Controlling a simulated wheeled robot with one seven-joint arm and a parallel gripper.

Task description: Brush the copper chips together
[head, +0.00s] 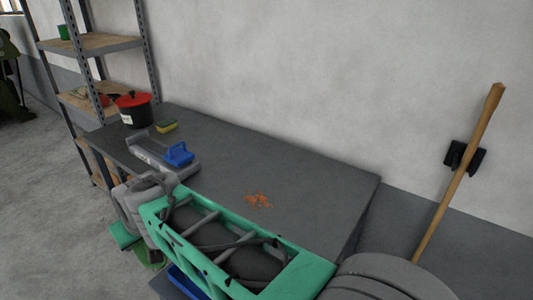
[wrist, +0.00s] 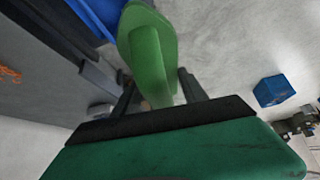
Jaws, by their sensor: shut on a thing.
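The copper chips (head: 259,200) lie in a small loose orange patch on the dark grey tabletop (head: 310,185) in the head view. They also show at the left edge of the wrist view (wrist: 9,74). In the wrist view my gripper (wrist: 158,90) is shut on a green brush (wrist: 148,42), held between the two dark fingers. The brush is well apart from the chips. In the head view a bit of green (head: 151,254) beside the table's front edge seems to be the brush. My arm hides most of it and the gripper there.
A grey tray-like tool with a blue handle (head: 178,154), a sponge (head: 166,126) and a red-lidded pot (head: 133,110) stand at the table's left. A shelf (head: 92,45) is behind. A wooden-handled tool (head: 460,175) leans right. The tabletop around the chips is clear.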

